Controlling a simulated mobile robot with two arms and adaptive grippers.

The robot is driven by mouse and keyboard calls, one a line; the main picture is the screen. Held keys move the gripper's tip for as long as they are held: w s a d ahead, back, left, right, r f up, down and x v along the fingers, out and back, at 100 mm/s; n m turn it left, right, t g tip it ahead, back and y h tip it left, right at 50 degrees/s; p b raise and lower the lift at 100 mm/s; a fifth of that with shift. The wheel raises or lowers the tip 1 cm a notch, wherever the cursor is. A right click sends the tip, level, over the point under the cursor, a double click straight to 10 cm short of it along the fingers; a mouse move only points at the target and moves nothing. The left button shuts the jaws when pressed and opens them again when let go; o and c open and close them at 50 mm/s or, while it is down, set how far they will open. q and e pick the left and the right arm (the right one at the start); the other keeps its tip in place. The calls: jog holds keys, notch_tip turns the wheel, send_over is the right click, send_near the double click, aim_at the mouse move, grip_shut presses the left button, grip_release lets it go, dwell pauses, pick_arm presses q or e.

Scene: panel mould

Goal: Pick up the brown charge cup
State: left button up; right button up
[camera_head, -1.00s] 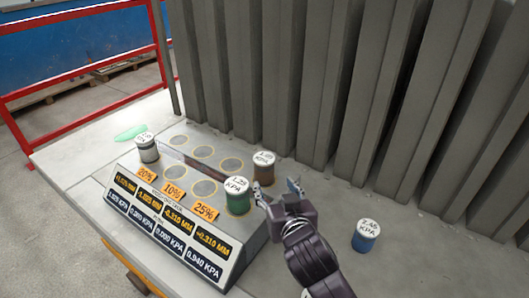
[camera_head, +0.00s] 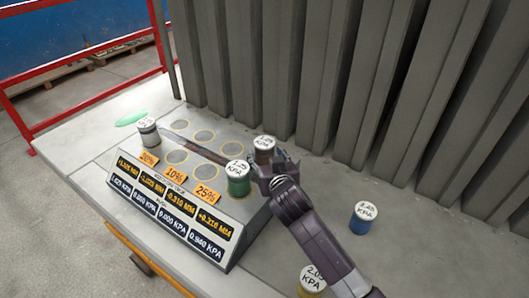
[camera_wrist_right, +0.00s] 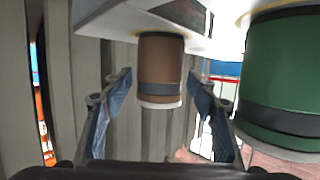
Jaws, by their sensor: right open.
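The brown charge cup (camera_head: 264,152) has a white labelled top and stands at the far right corner of the grey stand (camera_head: 222,238). My right gripper (camera_head: 268,168) is beside it on the near right side, its hand partly covering the cup's lower part in the head view. In the right wrist view the brown cup (camera_wrist_right: 160,68), with a dark band and white cap, lies between the two open fingers (camera_wrist_right: 158,112), a little beyond their tips. I cannot tell whether either finger touches it. My left gripper is not in view.
A green cup (camera_head: 238,180) stands on the stand close to my right gripper, and it is large at the right wrist view's edge (camera_wrist_right: 285,75). A grey cup (camera_head: 148,132) is at the stand's left. A blue cup (camera_head: 362,218) and a yellowish cup (camera_head: 311,282) stand at right. Grey ribbed panels (camera_head: 330,80) rise behind.

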jog(key=shift+w+a+f, duration=0.1)
jog(key=shift+w+f, duration=0.1)
jog(key=shift+w, duration=0.45)
jog(key=c, duration=1.2)
jog(key=shift+r, duration=0.1)
jog(key=shift+c, duration=0.3)
